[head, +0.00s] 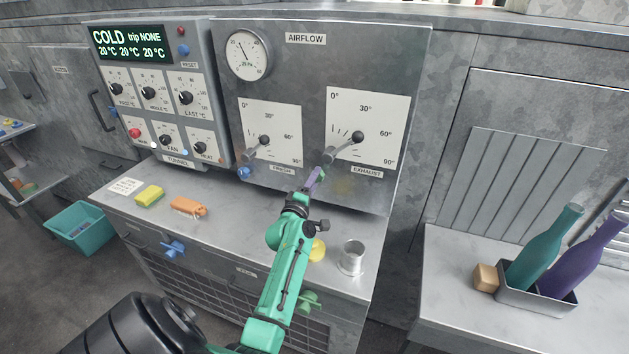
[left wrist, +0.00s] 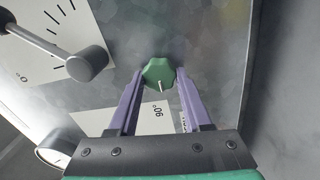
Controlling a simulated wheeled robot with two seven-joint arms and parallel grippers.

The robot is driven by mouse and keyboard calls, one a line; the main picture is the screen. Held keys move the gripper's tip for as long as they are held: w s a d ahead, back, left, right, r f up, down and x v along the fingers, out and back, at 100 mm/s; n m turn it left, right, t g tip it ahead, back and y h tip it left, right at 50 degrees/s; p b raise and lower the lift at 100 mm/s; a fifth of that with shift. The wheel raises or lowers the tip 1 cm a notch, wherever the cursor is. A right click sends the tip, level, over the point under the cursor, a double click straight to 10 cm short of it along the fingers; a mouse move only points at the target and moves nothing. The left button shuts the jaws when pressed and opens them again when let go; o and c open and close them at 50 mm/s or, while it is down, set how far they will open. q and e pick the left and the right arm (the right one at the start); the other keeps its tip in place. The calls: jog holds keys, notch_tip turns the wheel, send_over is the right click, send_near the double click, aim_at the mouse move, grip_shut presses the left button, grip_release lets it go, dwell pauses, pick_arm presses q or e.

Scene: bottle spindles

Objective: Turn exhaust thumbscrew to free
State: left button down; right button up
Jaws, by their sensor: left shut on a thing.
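The exhaust thumbscrew is a green lobed knob (left wrist: 156,71) with a pale mark on it, seen in the left wrist view against the grey panel. My left gripper (head: 316,178) reaches to the panel just below the exhaust lever (head: 345,147). In the left wrist view its two purple fingers (left wrist: 160,74) stand on either side of the green knob, shut on it. In the head view the gripper hides the knob. My right gripper is not in view.
A blue fresh thumbscrew (head: 243,172) sits below the fresh lever (head: 254,149). On the bench below are a yellow sponge (head: 149,196), an orange item (head: 188,207), a yellow object (head: 317,250) and a metal cup (head: 352,258). Bottles (head: 545,247) stand at right.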

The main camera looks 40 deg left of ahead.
pick_arm(q)
jog(key=shift+c, duration=1.7)
grip_release()
jog(key=b+v, duration=0.2)
jog(key=v, duration=1.2)
jog(key=shift+s, duration=0.3)
jog(key=shift+d, duration=0.1)
